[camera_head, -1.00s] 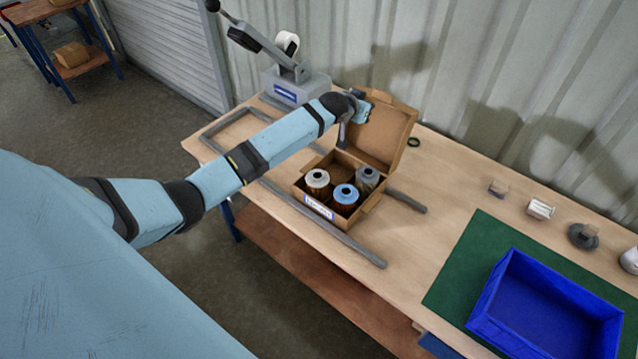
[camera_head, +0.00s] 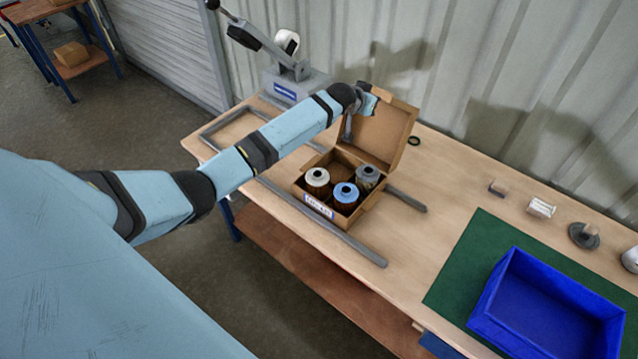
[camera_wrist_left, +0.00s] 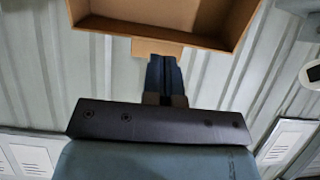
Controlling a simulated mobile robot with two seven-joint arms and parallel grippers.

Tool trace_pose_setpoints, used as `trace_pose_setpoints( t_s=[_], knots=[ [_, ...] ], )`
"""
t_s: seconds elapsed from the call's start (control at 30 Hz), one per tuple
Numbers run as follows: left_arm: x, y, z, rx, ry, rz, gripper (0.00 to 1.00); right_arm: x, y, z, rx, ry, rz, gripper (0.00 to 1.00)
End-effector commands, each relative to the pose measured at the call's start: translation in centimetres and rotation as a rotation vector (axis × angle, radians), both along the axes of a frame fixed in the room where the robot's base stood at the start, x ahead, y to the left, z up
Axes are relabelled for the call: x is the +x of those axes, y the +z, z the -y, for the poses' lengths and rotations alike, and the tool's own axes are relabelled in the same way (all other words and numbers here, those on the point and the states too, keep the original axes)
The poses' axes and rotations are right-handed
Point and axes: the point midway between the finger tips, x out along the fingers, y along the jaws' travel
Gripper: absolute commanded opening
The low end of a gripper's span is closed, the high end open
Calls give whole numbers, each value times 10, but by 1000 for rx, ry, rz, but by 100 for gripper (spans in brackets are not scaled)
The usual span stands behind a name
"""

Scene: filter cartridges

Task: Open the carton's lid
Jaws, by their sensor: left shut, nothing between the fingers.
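The open carton (camera_head: 330,213) stands on the workbench with its lid (camera_head: 383,133) raised and leaning back toward the wall. Three cartridges are inside: a white-topped one (camera_head: 317,177), a blue-topped one (camera_head: 345,192) and a grey-topped one (camera_head: 367,174). My left gripper (camera_head: 347,136) is at the left part of the raised lid, above the carton. In the left wrist view the shut fingers (camera_wrist_left: 165,75) point at the lid's edge flap (camera_wrist_left: 157,47); whether they touch it I cannot tell. My right gripper is not in view.
Grey rails (camera_head: 322,222) lie on the bench around the carton. A grey lever device (camera_head: 296,82) stands behind it at the left. A blue bin (camera_head: 480,322) sits on a green mat (camera_head: 447,270) at the right. Small items line the back right.

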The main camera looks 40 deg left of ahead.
Motion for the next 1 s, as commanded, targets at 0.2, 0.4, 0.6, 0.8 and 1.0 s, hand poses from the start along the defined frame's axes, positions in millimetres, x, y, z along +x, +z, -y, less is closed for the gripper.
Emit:
trace_pose_setpoints(
  t_s=[0.2, 0.4, 0.6, 0.8, 1.0],
  knots=[
    [0, 0, 0, 0, 0, 0, 0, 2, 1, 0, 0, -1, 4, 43],
    [-13, 0, -1, 0, 0, -2, 0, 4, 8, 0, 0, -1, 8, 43],
    [-34, 0, -3, 1, 0, -1, 0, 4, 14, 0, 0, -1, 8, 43],
    [-53, -1, -4, 0, 0, 0, 0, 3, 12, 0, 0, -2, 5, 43],
    [-74, -1, -6, 1, 0, 0, 0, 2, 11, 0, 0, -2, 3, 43]
  ],
)
